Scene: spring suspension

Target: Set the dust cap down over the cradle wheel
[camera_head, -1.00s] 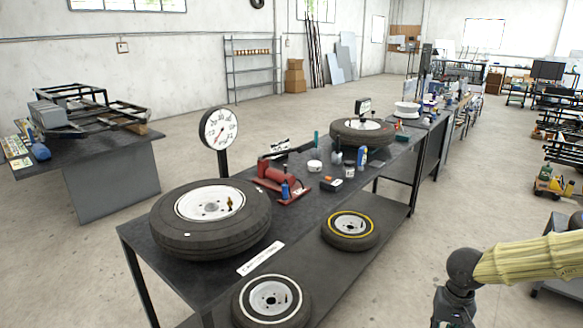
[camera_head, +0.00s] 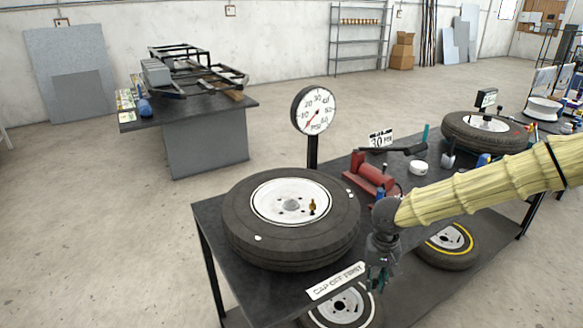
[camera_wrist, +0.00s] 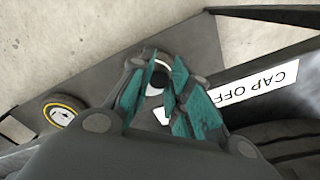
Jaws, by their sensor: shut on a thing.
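My gripper (camera_head: 380,278) hangs in front of the bench, beside the "CAP OFF FIRST" label and right of the near wheel. In the wrist view its teal fingers (camera_wrist: 161,85) are closed around a small dark thing, the dust cap (camera_wrist: 153,90), which is mostly hidden. A large wheel (camera_head: 290,220) with a white rim and a brass valve lies flat on the bench top. Another wheel (camera_head: 483,133) lies at the far end with a small display behind it. I cannot tell from the frames which is the cradle wheel.
A pressure gauge (camera_head: 314,110) stands behind the near wheel. A red pump (camera_head: 370,180) and small bottles sit mid-bench. The lower shelf holds a yellow-ringed wheel (camera_head: 450,243) and a white-rimmed wheel (camera_head: 341,307). Open floor lies left of the bench.

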